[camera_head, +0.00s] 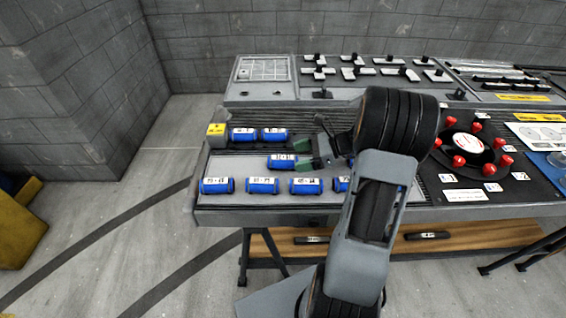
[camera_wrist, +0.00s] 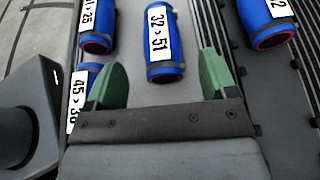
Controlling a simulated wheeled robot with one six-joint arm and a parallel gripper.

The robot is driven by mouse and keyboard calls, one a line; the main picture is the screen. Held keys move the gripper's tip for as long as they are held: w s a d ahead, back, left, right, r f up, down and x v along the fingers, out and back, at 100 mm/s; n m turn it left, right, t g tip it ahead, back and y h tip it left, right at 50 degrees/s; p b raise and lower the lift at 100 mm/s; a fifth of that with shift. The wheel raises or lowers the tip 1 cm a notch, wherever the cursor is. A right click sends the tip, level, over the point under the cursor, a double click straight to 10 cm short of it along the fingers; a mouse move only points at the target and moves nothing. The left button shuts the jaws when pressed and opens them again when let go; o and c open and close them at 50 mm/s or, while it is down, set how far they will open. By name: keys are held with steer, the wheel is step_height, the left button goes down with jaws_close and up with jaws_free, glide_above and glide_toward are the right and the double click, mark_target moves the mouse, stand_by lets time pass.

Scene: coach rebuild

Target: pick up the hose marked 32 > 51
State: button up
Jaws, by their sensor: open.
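The hose marked 32 > 51 (camera_wrist: 165,72) is a short blue cylinder with a white label and dark end bands. In the wrist view it lies ahead of my gripper (camera_wrist: 162,75), its near end showing between the two green fingers. The fingers are apart and empty. In the head view, a lone blue hose in the middle of the tray (camera_head: 283,162) matches its place; its label is too small to read surely. My gripper (camera_head: 311,150) is just right of it there, partly hidden by my arm. I cannot tell its height above the hose.
Other blue hoses lie close: the 45 > 38 hose (camera_wrist: 92,72) beside the left finger, a front row (camera_head: 262,186) and a back row (camera_head: 273,134) on the grey tray (camera_head: 215,168). Red knobs (camera_head: 468,143) stand at right.

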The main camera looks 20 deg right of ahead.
mark_target(288, 160)
steer(key=shift+x, duration=2.25)
steer(key=shift+c, duration=0.2)
steer(key=shift+d, duration=0.1)
steer(key=c, duration=1)
